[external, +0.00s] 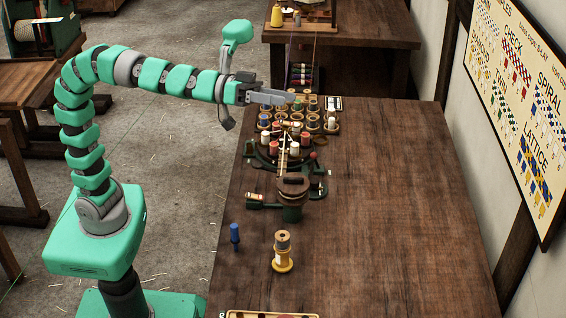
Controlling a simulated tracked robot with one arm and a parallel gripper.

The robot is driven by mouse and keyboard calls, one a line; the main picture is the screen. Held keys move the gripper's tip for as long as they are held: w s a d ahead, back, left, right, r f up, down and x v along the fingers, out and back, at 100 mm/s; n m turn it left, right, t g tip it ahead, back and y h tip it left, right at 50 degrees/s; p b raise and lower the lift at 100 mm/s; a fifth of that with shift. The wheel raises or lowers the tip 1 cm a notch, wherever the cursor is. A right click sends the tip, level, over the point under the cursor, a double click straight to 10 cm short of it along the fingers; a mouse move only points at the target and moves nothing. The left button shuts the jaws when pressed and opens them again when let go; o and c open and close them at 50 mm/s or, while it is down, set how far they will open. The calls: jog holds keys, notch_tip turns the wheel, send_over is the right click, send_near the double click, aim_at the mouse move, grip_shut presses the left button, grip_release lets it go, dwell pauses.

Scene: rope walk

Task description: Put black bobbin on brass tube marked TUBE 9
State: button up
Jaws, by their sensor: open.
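My gripper (284,98) is open and reaches in from the left, above the far-left part of the workbench. It is over or just short of a group of bobbins (313,121) in several colours, and part of that group is hidden behind it. I cannot surely single out the black bobbin among them at this size. A round green braiding machine (256,160) stands just nearer, with white and red bobbins (265,136) upright around it. Its tubes and the TUBE 9 mark are too small to read. No bobbin shows between my jaws.
A blue peg-like piece (235,233) and a yellow-based spool (283,252) stand at the near left of the workbench (390,200). A green bracket with a brown round top (293,190) stands between. The bench's right side is clear. A pattern chart (520,110) hangs on the wall.

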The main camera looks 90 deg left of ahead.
jog(key=s+a+r+g+y, duration=0.1)
jog(key=s+a+r+y, duration=0.1)
jog(key=s+a, duration=0.5)
jog(key=s+a+r+m+g+y, duration=0.1)
jog(key=s+a+r+y, duration=0.2)
jog(key=s+a, duration=0.3)
jog(key=a+r, duration=0.1)
jog(key=a, duration=0.3)
jog(key=shift+s, duration=0.35)
